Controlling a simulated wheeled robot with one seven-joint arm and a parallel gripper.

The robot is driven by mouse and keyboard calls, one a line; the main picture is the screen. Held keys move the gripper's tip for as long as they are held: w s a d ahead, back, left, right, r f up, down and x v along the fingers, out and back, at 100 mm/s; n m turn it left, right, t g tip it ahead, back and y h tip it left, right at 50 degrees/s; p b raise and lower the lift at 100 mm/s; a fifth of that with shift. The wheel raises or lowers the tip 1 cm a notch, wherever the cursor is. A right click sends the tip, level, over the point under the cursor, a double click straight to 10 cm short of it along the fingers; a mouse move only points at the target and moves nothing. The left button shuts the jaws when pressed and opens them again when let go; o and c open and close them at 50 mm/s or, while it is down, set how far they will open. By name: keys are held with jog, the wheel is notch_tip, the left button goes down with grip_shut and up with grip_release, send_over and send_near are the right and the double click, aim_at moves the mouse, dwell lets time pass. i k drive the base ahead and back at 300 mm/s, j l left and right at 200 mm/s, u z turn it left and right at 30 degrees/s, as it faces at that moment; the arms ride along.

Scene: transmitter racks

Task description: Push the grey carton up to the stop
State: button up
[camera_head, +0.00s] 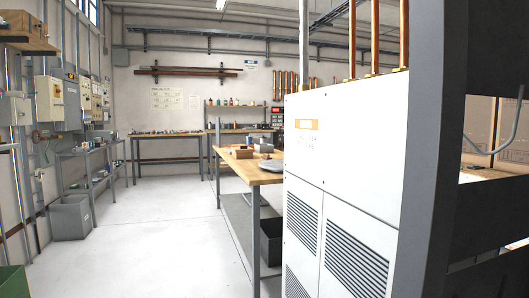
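I cannot make out a stop. The right part of the bench is hidden behind a white cabinet. My gripper is not in view.
The tall white cabinet (345,140) with louvred doors and a dark rack post (433,150) fill the near right. A grey bin (71,217) stands by the left shelf (92,150). A green container (14,282) is at bottom left. The pale floor (150,240) between is clear.

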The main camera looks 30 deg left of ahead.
aim_at(262, 148)
jog(key=z, duration=0.15)
jog(key=i+l+z, duration=0.15)
jog(key=l, duration=0.3)
jog(key=i+l+z, duration=0.15)
jog(key=l, duration=0.25)
jog(key=i+l+z, duration=0.2)
jog(key=l, duration=0.2)
jog(key=i+l+z, duration=0.15)
jog(key=i+l, duration=0.15)
jog(key=i+l+z, duration=0.1)
jog(key=i, duration=0.3)
jog(key=i+l, duration=0.3)
jog(key=i+l+z, duration=0.15)
jog(key=i, duration=0.35)
jog(key=i+j+u, duration=0.25)
jog(key=i+u, duration=0.75)
jog(key=i, duration=0.15)
jog(key=i+l+u, duration=0.25)
jog(key=i+u, duration=0.25)
jog(key=i+j+u, duration=0.2)
jog(key=i+u, duration=0.15)
jog(key=i, duration=0.45)
jog(key=i+u, duration=0.3)
jog(key=i, duration=0.5)
jog(key=i+l+u, duration=0.2)
jog(key=i+u, duration=0.15)
jog(key=i, duration=0.45)
jog(key=i+l+u, duration=0.1)
jog(key=i, duration=2.1)
